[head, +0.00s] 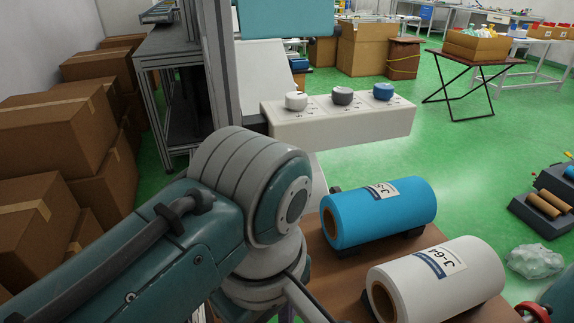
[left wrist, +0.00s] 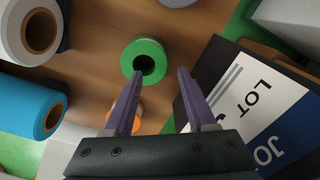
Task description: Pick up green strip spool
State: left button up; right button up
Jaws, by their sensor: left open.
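The green strip spool (left wrist: 134,49) stands on the brown wooden table top in the left wrist view, with its dark centre hole facing the camera. My left gripper (left wrist: 160,73) is open and empty, with its two purple fingers pointing toward the spool. The spool lies beyond the fingertips, nearer the left finger, and appears apart from them. In the head view my left arm hides the spool and most of the gripper. My right gripper is not in view.
An orange spool (left wrist: 138,115) is partly hidden behind the left finger. A blue roll (head: 385,212) and a white roll (head: 450,283) lie on the table (head: 328,268). A black-edged board with a LOT label (left wrist: 262,122) stands close to the right finger.

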pick_arm(q)
jog(key=f+b, duration=0.2)
jog(key=f, duration=0.4)
jog(key=shift+s, duration=0.2)
jog(key=shift+d, duration=0.1)
jog(key=shift+c, duration=0.4)
grip_shut()
